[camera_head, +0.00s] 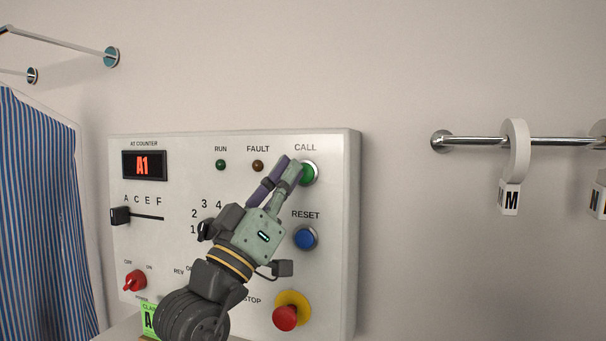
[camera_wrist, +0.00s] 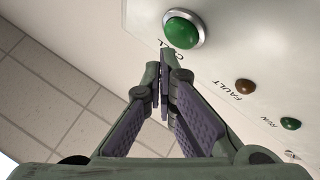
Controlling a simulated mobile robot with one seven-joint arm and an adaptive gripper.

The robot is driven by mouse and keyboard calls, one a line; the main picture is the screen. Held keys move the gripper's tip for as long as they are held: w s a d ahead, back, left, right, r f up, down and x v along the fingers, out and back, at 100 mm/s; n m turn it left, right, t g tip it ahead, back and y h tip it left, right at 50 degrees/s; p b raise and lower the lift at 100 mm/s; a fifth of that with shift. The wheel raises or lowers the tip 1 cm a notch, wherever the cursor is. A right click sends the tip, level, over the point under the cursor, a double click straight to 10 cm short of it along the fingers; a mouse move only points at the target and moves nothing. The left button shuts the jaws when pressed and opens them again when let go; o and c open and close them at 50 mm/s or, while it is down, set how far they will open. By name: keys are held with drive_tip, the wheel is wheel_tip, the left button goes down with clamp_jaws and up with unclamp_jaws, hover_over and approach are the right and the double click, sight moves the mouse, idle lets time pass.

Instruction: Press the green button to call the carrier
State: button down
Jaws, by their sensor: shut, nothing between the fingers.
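The green button (camera_head: 309,173) sits under the label CALL at the upper right of a white control panel (camera_head: 340,200). It also shows at the top of the wrist view (camera_wrist: 182,30), round and green in a silver ring. My gripper (camera_head: 293,163) is shut and empty, its fingertips just left of the button in the head view and partly over its left edge. In the wrist view the fingertips (camera_wrist: 164,62) point toward the button with a small gap in the picture. I cannot tell whether they touch it.
A blue RESET button (camera_head: 305,238) and a red stop button (camera_head: 287,315) on yellow lie below. RUN (camera_head: 221,165) and FAULT (camera_head: 257,166) lamps are left. A striped garment (camera_head: 40,210) hangs left; a rail (camera_head: 475,140) with M tag (camera_head: 510,198) is right.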

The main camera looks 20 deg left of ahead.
drive_tip(key=shift+w, duration=0.1)
drive_tip(key=shift+w, duration=0.35)
